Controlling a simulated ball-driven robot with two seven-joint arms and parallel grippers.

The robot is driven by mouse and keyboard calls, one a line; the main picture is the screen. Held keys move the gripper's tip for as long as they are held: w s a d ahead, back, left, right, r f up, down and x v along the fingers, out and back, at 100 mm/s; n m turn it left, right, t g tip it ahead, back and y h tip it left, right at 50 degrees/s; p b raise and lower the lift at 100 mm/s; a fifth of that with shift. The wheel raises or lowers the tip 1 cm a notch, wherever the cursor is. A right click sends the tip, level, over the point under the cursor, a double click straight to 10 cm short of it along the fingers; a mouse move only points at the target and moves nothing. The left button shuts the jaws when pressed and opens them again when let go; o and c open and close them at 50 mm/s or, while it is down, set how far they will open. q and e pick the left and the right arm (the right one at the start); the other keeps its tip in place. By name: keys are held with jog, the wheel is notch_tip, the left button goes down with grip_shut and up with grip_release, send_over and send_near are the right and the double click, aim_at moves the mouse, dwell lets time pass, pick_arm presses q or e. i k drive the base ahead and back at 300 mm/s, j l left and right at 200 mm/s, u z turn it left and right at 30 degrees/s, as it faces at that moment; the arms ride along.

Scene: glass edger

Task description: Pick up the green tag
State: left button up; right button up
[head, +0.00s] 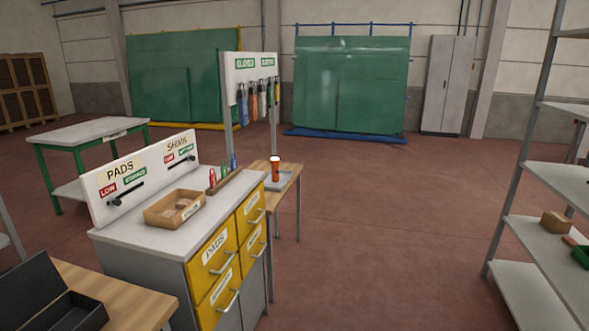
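A white board marked PADS and SHIMS (155,161) stands along the back edge of the workbench. It bears a green tag (135,174) beside a red LOW tag (121,190) under PADS. Another green tag (187,151) is beside a red tag (169,160) under SHIMS. The writing on the green tags is too small to read surely. Dark sliders or handles sit below the tags. Two more green labels (245,63) are on the upright white board above. Neither of my grippers is in view.
The workbench (152,231) has yellow drawers and carries a cardboard tray (174,208). An open black case (45,299) lies at lower left. Metal shelving (560,185) is at right. The red floor between is clear.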

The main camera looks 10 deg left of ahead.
aim_at(223, 169)
jog(key=i+l+z, duration=0.15)
jog(key=i, duration=0.65)
jog(key=i+l+z, duration=0.1)
jog(key=i, duration=0.75)
jog(key=i+u, duration=0.45)
jog(key=i+l+u, duration=0.25)
jog(key=u, duration=0.2)
jog(key=i+l+u, duration=0.55)
jog(key=i+u, duration=0.15)
jog(key=u, duration=0.15)
jog(key=i+l+u, duration=0.2)
jog(key=u, duration=0.25)
jog(key=i+l+u, duration=0.2)
jog(key=u, duration=0.2)
jog(key=i+l+u, duration=0.1)
jog(key=l+u, duration=0.3)
jog(key=j, duration=0.05)
